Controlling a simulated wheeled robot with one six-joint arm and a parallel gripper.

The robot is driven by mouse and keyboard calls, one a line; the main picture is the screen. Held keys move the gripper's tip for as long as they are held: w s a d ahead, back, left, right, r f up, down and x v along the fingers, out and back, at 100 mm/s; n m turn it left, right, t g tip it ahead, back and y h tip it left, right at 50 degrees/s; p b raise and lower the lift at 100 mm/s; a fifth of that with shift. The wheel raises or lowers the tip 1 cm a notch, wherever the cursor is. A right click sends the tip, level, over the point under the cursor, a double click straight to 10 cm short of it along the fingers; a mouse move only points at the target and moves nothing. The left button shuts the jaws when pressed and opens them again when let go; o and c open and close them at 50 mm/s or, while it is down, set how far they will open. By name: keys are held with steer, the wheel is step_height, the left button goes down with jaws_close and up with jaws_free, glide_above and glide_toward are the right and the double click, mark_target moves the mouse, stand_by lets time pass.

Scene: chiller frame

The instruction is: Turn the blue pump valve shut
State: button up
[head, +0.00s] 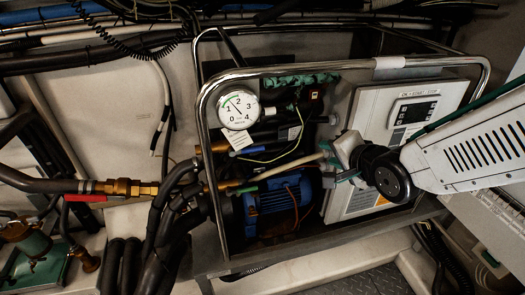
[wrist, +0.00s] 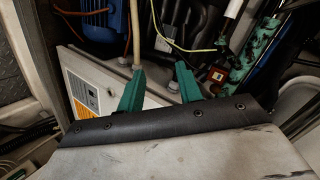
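The blue pump (head: 275,203) sits low inside the chrome tube frame in the head view. Its blue ribbed body also shows at the top of the wrist view (wrist: 105,18). A small blue part (head: 240,139), perhaps a valve handle, lies below the pressure gauge (head: 239,109); I cannot tell for sure. My gripper (head: 332,163) is in front of the white control box, to the right of and above the pump. In the wrist view, my gripper (wrist: 158,72) has its green fingers apart with nothing clearly held between them. A beige rod (wrist: 136,35) runs down behind the left finger.
The white control box (head: 373,118) stands close behind my gripper. The chrome frame (head: 209,150) surrounds the pump and pipes. A brass valve with a red handle (head: 86,198) is at the left. Dark hoses (head: 165,215) crowd the pump's left side.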

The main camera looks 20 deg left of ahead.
mark_target(256, 151)
steer(key=s+a+f+m+y, duration=0.1)
steer(key=s+a+y, duration=0.15)
steer(key=a, duration=0.35)
steer(key=s+a+f+m+y, duration=0.1)
steer(key=s+a+y, duration=0.15)
steer(key=a, duration=0.35)
steer(key=shift+g+y, duration=0.3)
steer(key=shift+y, duration=0.2)
steer(key=x, duration=0.8)
steer(key=shift+w+d+f, duration=0.1)
steer(key=shift+w+f, duration=0.1)
steer(key=shift+w, duration=0.2)
jaws_close()
